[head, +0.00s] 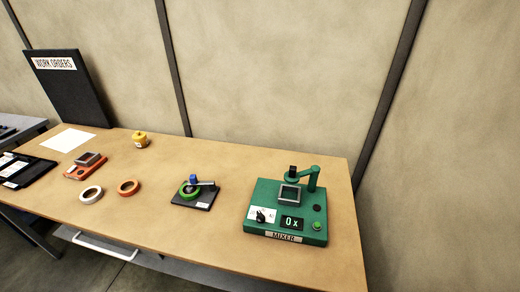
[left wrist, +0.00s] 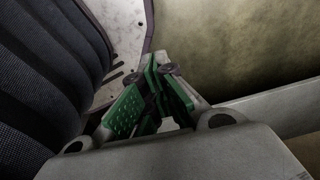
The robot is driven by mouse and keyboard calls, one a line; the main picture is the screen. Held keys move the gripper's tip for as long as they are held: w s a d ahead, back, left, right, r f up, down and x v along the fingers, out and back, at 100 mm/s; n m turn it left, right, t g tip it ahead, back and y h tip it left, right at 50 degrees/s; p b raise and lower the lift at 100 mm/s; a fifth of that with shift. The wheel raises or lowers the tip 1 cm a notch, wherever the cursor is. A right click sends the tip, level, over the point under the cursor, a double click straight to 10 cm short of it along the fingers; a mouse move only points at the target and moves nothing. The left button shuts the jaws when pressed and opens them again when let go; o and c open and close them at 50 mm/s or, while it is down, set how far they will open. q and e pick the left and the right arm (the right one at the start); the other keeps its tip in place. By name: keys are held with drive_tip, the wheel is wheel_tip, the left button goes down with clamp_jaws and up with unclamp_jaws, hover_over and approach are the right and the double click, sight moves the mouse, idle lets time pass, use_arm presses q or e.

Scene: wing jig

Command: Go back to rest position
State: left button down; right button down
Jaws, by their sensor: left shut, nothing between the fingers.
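My left gripper (left wrist: 160,97) shows in the left wrist view, with its green-padded fingers shut and nothing held between them. It is away from the table's objects, beside a dark ribbed surface and a pale speckled panel. Neither of my grippers appears in the head view. My right gripper is not in any view.
A work orders board (head: 75,95) stands behind.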

use_arm(q)
drive_tip(key=s+a+f, duration=0.2)
drive_tip(key=s+f, duration=0.2)
drive_tip(key=s, duration=0.5)
drive_tip(key=shift+s+f+g, duration=0.3)
drive_tip(key=shift+s+f, duration=0.1)
idle(0.7)
